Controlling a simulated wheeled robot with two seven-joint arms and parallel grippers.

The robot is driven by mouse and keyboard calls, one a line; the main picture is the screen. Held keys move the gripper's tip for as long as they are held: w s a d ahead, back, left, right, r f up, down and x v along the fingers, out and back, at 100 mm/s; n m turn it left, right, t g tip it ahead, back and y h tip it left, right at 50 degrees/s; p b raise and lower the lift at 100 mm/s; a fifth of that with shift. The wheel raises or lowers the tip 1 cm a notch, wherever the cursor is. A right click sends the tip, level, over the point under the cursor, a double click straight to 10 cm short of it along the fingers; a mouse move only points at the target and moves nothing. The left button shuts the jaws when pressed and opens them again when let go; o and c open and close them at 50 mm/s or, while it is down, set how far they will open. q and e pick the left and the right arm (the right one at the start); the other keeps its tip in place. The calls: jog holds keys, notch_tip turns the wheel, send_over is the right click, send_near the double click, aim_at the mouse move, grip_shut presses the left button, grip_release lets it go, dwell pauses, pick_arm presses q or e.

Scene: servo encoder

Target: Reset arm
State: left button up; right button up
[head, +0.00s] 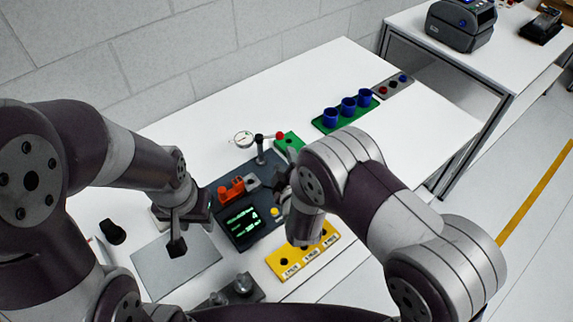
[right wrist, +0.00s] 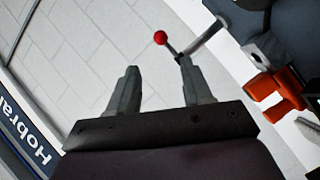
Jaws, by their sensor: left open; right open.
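My left gripper (head: 178,238) hangs over a flat grey plate (head: 152,268) at the left of the white table. Only part of its fingers shows, and I see nothing held in it. My right gripper (head: 284,190) is beside the dark fixture with the lit display (head: 240,222), partly hidden by my right arm. In the right wrist view its two fingers (right wrist: 160,90) stand apart with nothing between them. A lever with a red ball (right wrist: 160,38) shows beyond the fingers; whether they touch it I cannot tell.
A yellow labelled block (head: 290,262) lies in front. A green tray (head: 327,122) holds blue cups (head: 348,106). A printer (head: 460,25) stands on another bench.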

jog(key=s+d+r+m+g+h, duration=0.2)
jog(key=s+d+r+m+g, duration=0.1)
jog(key=d+m+g, duration=0.55)
jog(key=s+d+r+m+g, duration=0.2)
jog(key=s+d, duration=0.3)
jog(key=s, duration=0.3)
jog(key=s+d+r+m+g+h, duration=0.1)
jog(key=s+d+r+m+g, duration=0.1)
jog(key=s+d, duration=0.3)
jog(key=s+m+g, duration=0.1)
jog(key=s, duration=0.3)
jog(key=shift+d, duration=0.35)
jog(key=shift+g, duration=0.25)
jog(key=shift+w, duration=0.1)
